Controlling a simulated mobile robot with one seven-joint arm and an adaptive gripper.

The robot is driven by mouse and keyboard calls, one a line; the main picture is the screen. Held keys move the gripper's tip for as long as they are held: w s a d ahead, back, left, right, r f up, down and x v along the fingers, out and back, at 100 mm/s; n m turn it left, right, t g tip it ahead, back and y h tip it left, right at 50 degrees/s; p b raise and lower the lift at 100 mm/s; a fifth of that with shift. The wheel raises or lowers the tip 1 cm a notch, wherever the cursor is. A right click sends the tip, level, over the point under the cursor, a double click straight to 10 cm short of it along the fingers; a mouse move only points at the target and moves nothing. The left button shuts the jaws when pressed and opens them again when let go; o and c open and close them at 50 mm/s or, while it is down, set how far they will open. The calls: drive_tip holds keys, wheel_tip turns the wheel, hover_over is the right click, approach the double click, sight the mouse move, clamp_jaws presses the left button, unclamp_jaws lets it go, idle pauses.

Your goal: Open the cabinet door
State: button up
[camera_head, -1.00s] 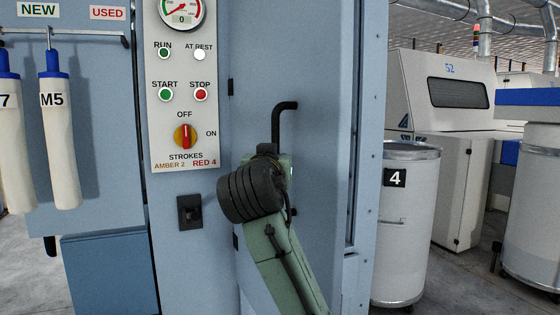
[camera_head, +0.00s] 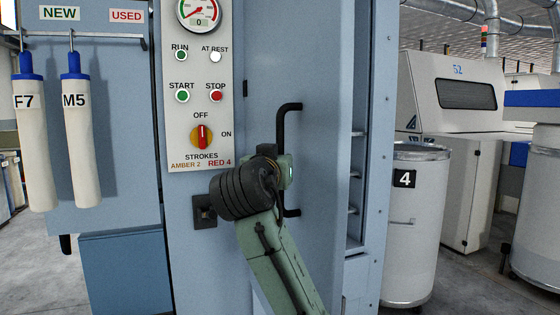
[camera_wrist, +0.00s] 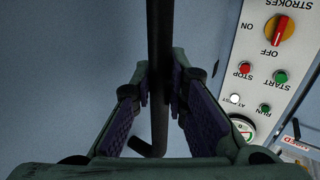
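The cabinet door (camera_head: 318,75) is pale blue and stands partly open, with a gap at its right edge. Shelves (camera_head: 355,175) show inside the gap. The black bar handle (camera_head: 282,128) is upright on the door and also shows in the wrist view (camera_wrist: 159,30). My gripper (camera_head: 284,172) is at the middle of the handle, its fingers partly hidden behind my wrist. In the wrist view my gripper's purple-padded fingers (camera_wrist: 160,88) lie on both sides of the bar, with their tips close against it.
A control panel (camera_head: 198,145) with a dial and buttons is left of the door. A black latch fitting (camera_head: 203,212) is below it. White tubes (camera_head: 80,140) hang at the left. A drum marked 4 (camera_head: 412,240) stands right of the cabinet.

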drive_tip(key=o, duration=0.5)
drive_tip(key=v, duration=1.2)
drive_tip(key=shift+a, duration=0.1)
drive_tip(key=shift+a, duration=0.1)
